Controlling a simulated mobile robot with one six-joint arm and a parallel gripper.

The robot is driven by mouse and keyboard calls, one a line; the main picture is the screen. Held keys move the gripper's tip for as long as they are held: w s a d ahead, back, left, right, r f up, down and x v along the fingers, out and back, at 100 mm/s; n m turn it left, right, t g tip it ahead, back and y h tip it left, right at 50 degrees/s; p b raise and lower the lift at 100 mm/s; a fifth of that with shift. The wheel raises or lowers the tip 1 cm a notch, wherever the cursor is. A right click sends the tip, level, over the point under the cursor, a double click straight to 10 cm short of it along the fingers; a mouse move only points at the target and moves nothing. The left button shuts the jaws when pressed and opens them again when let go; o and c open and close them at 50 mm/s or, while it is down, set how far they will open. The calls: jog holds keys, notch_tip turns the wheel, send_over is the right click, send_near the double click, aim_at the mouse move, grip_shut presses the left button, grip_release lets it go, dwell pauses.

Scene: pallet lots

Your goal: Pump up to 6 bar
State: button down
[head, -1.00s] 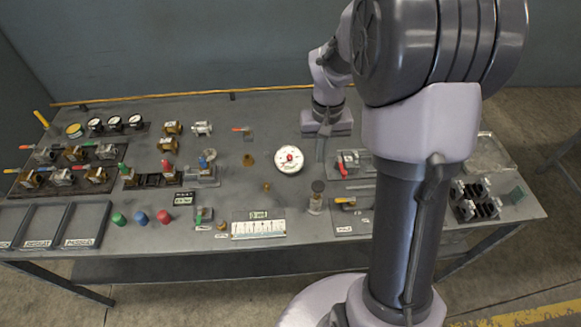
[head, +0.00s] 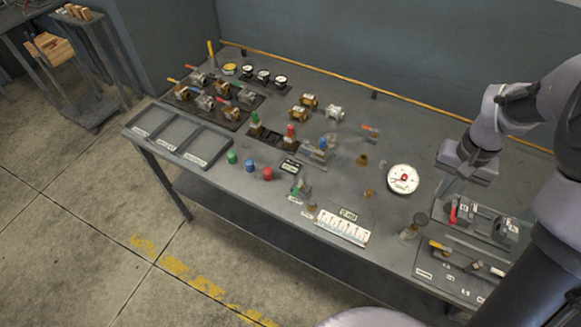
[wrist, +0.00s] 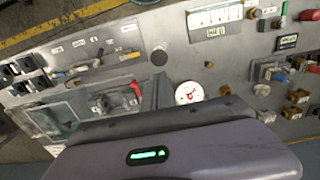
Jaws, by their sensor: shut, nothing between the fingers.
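The round white gauge (head: 402,180) with a red pointer stands on the bench; its reading is too small to tell. It also shows in the wrist view (wrist: 188,92). A dark round knob (head: 421,218), which looks like the pump's, tops a short post near the front edge, in front of the gauge. The knob also shows in the wrist view (wrist: 158,57). My gripper (head: 447,188) is shut and empty above the bench, behind and right of the gauge, apart from the knob. Its fingertips are hard to make out in the head view.
A white scale plate (head: 342,227) is at the front edge. Coloured caps (head: 249,165), trays (head: 185,138) and several valves fill the left. My arm hides the bench's right end.

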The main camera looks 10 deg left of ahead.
dwell(0.3)
notch_tip(320, 180, up, 4)
jog(key=p, duration=0.5)
jog(key=b, duration=0.4)
send_near(421, 220)
notch_tip(421, 220, down, 7)
jog(key=shift+w+d+r, duration=0.1)
jog(key=shift+w, duration=0.05)
notch_tip(421, 220, down, 4)
jog(key=b, duration=0.3)
jog(key=shift+s+r, duration=0.2)
jog(key=shift+f, duration=0.1)
notch_tip(421, 220, up, 14)
jog(key=p, duration=0.5)
jog(key=shift+w+r, duration=0.15)
jog(key=shift+r, duration=0.1)
